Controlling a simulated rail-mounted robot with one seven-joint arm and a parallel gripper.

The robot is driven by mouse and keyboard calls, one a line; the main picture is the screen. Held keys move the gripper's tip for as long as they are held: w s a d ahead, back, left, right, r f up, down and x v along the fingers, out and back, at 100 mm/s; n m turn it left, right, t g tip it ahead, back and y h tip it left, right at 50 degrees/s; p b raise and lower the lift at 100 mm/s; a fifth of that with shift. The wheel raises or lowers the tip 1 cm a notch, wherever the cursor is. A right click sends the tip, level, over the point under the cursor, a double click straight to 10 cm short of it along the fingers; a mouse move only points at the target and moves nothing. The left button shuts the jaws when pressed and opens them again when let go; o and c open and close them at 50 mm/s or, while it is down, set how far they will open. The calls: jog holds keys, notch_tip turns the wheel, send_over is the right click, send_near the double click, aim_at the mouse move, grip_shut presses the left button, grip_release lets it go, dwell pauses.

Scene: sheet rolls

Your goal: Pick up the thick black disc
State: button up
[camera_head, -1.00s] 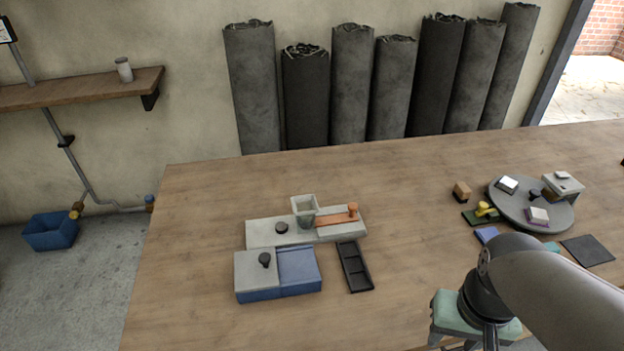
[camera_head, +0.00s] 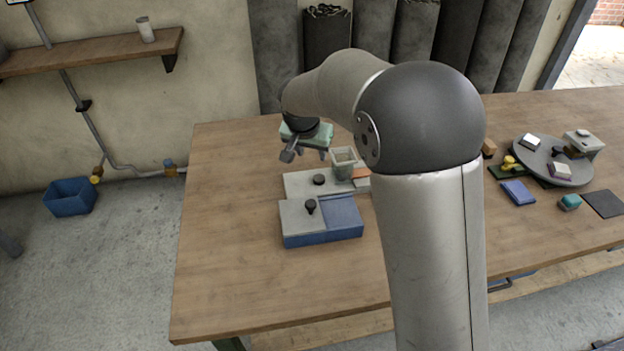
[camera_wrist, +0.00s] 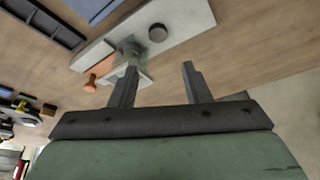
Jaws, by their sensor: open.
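The thick black disc (camera_head: 319,180) lies flat on a light grey plate (camera_head: 296,183) on the table. It also shows at the top of the wrist view (camera_wrist: 158,33), on the same plate, ahead of the fingertips. My gripper (camera_head: 305,156) is above the table, behind and a little left of the disc in the head view. In the wrist view its two fingers (camera_wrist: 158,75) are apart with nothing between them. The disc is not touched by the fingers.
A square grey hopper (camera_head: 344,160) stands on the plate right of the disc. In front is a blue and grey box (camera_head: 322,236) with a black knob (camera_head: 311,206). A round grey turntable (camera_head: 552,165) with small items is at right. The table's left part is clear.

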aim_at(319, 178)
jog(key=p+x, duration=0.2)
jog(key=x, duration=1.2)
jog(key=shift+d+f, duration=0.1)
jog(key=shift+f, duration=0.1)
jog(key=c, duration=0.7)
